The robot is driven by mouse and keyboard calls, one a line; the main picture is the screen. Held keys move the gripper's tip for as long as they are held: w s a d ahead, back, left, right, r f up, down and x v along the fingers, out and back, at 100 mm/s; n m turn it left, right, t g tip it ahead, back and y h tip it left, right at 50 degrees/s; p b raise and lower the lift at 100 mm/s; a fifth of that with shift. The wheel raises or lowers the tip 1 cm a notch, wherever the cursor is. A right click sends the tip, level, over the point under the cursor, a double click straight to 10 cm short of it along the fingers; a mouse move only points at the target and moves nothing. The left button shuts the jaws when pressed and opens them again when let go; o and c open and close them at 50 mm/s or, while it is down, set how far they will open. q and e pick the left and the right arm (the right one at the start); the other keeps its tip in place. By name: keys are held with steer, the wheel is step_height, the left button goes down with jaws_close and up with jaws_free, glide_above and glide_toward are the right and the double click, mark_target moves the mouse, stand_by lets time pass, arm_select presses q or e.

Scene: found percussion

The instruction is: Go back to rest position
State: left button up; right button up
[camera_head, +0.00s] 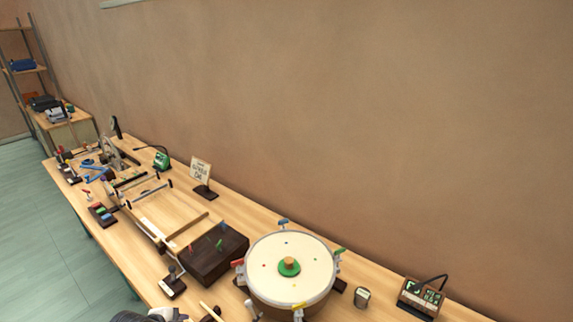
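No gripper fingers can be made out in the head view. A dark grey and white piece (160,315) pokes in at the bottom edge, left of centre. It may be part of one of my arms, but too little of it shows to tell. A long wooden table (365,268) runs along the wall. A round cream drum (290,252) with coloured clamps around its rim stands on it, with a green disc and an orange-brown piece (288,266) at its middle.
Left of the drum are a dark box (213,255) with coloured pegs, a wooden frame (160,212), a sign (201,172) and a green device (161,159). A metal cup (362,296) and a display box (420,298) stand right. A shelf (58,119) stands far left.

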arm_select(q)
steer(key=s+d+r+n+t+y, duration=0.2)
steer(key=s+r+n+t+y, duration=0.3)
steer(key=r+n, duration=0.7)
steer(key=s+d+f+n+g+h, duration=0.15)
steer(key=s+f, duration=0.35)
steer(key=s, duration=0.5)
steer(key=s+d+f+n+g, duration=0.1)
steer(key=s+d+f+g, duration=0.15)
steer(key=s+f, duration=0.55)
steer(key=s+d+f+n+g, duration=0.1)
steer(key=s+f+g, duration=0.2)
steer(key=s, duration=0.9)
step_height(320, 180, up, 32)
steer(key=p, duration=3.2)
steer(key=shift+a+r, duration=0.15)
